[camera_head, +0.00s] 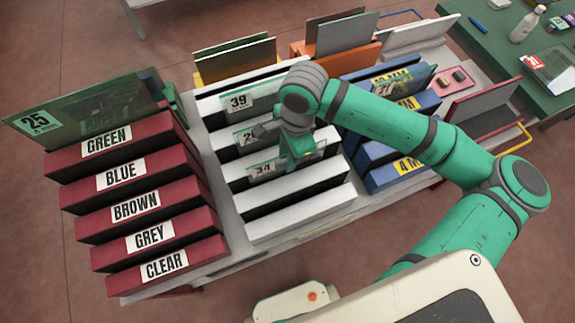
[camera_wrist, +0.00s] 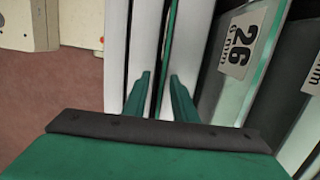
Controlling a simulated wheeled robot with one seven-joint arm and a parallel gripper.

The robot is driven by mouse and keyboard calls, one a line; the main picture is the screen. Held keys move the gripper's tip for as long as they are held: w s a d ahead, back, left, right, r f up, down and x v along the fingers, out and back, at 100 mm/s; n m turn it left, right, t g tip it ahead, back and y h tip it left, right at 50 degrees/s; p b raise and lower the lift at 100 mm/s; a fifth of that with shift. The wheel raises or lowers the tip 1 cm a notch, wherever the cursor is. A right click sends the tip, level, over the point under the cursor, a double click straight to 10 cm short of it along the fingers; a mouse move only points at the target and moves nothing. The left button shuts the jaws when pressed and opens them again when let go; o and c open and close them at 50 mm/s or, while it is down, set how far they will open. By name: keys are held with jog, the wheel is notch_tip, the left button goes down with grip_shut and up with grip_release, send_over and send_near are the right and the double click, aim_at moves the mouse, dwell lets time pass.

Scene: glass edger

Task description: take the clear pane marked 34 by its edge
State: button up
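The clear pane marked 34 (camera_head: 263,170) stands in a slot of the white rack (camera_head: 300,213), its label facing the front. My gripper (camera_head: 294,163) is over that pane, and its body hides part of it. In the wrist view my gripper (camera_wrist: 161,78) is open, with one finger on each side of a thin green-edged pane (camera_wrist: 171,45) seen edge-on. Gaps show between the fingers and that pane, and its own label is not visible there. The pane marked 26 (camera_wrist: 247,44) stands to the right of the fingers in the wrist view.
A pane marked 39 (camera_head: 239,101) stands further back in the white rack. A dark red rack (camera_head: 150,235) with a green pane marked 25 (camera_head: 40,122) is at left. A blue rack (camera_head: 388,176) with panes is close on the right. A green table (camera_head: 485,50) is beyond.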

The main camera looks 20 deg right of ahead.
grip_shut()
dwell(1.3)
